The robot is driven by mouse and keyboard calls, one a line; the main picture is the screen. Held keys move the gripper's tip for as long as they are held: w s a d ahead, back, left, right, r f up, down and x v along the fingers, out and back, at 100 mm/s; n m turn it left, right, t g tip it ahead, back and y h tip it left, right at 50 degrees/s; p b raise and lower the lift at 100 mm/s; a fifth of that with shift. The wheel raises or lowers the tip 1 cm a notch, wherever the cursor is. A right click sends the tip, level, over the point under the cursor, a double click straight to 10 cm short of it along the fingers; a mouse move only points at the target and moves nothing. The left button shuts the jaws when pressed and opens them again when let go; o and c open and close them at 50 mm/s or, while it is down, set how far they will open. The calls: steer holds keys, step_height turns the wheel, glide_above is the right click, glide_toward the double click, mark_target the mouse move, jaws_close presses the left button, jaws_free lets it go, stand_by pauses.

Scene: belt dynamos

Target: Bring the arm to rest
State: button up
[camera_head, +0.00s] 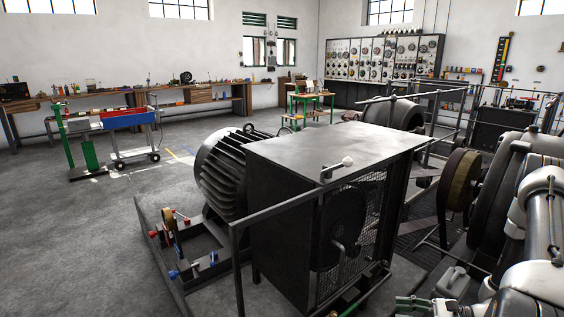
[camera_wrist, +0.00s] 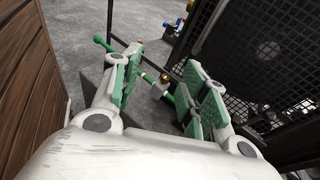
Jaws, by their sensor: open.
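My gripper (camera_wrist: 164,62) is open in the wrist view, its two green-padded fingers spread apart with no object clamped between them. A green rod (camera_wrist: 149,77) with pale and brass-coloured parts shows beyond and between the fingers; whether it touches them I cannot tell. In the head view my gripper (camera_head: 412,304) is at the bottom edge, right of centre, partly cut off. My pale arm runs along the lower right there. The gripper is in front of the caged machine, near its lower right corner.
A dark machine with mesh sides (camera_head: 330,150) and a railing stand close by; the mesh (camera_wrist: 265,50) fills the wrist view's upper right. A wooden panel (camera_wrist: 30,85) is close on the left. More machinery (camera_head: 462,180) stands at right. Open floor (camera_head: 90,230) lies left.

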steer(key=s+d+r+n+g+h, duration=0.25)
steer(key=s+r+n, duration=0.2)
steer(key=r, duration=0.45)
steer(key=s+d+r+n+g+h, duration=0.1)
steer(key=s+r+n+g+h, duration=0.25)
steer(key=r+n, duration=0.4)
steer(key=s+d+r+n+g+h, duration=0.2)
steer(key=s+r+n+h, duration=0.15)
steer(key=r, duration=0.65)
steer(key=s+a+r+n+t+h, duration=0.1)
steer(key=a+r+n+t+h, duration=0.1)
steer(key=r, duration=0.6)
steer(key=s+a+r+n+t+h, duration=0.1)
steer(key=r+n+t, duration=0.3)
steer(key=r, duration=0.4)
steer(key=shift+s+a+t+h, duration=0.2)
steer(key=shift+a+t+h, duration=0.2)
steer(key=shift+a+h, duration=0.35)
steer(key=shift+o, duration=0.3)
